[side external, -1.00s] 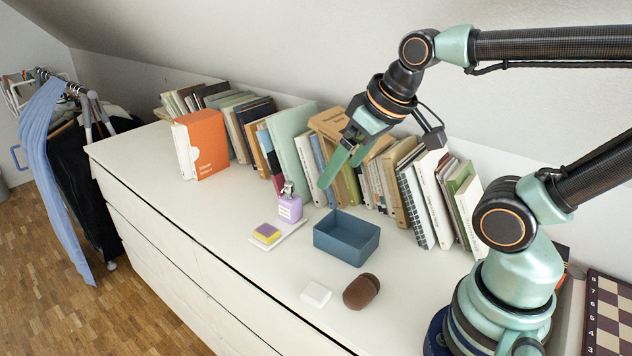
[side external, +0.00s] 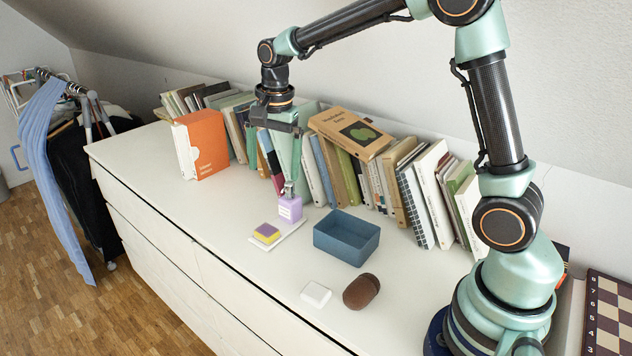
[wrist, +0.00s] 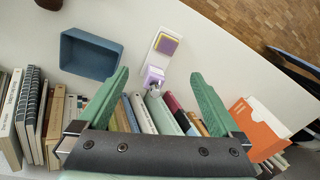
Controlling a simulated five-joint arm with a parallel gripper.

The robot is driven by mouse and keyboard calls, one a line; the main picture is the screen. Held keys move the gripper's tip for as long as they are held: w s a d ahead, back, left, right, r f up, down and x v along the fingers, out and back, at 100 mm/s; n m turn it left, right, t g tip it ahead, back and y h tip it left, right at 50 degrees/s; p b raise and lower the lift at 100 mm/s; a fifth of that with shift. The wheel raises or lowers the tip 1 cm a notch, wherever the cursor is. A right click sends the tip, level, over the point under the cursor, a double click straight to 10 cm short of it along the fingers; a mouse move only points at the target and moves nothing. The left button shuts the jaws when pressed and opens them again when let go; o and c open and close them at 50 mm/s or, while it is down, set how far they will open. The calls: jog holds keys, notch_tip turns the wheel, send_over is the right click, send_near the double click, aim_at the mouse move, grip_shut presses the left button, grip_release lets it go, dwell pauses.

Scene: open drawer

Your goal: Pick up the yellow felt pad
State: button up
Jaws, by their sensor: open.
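The yellow felt pad (side external: 266,233) is a small block with a purple face and yellow edges. It lies on a thin white tray (side external: 288,236), beside a lilac bottle (side external: 290,209). In the wrist view the pad (wrist: 167,45) is at top centre, beyond the bottle (wrist: 153,76). My gripper (side external: 289,188) points down over the bottle, behind the pad in the side view, and hides the bottle's top there. In the wrist view my gripper (wrist: 157,78) has its two green fingers spread apart with nothing held. Whether the fingers touch the bottle is unclear.
A blue open box (side external: 346,238) stands right of the tray. A white block (side external: 316,294) and a brown rounded object (side external: 361,291) lie nearer the front. A row of books (side external: 400,195) lines the wall. The white top left of the tray is clear.

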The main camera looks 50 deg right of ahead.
jog(key=w+f+m+g, duration=0.1)
jog(key=w+f+m, duration=0.2)
jog(key=f, duration=0.2)
jog(key=m, duration=0.1)
send_over(266, 230)
jog(key=f, duration=0.7)
jog(key=shift+s+d+f, duration=0.15)
jog(key=shift+d+f, duration=0.1)
jog(key=shift+f, duration=0.15)
jog(key=shift+a+f, duration=0.15)
jog(key=shift+f, duration=2.5)
jog(key=shift+w, duration=0.2)
jog(key=shift+c, duration=0.3)
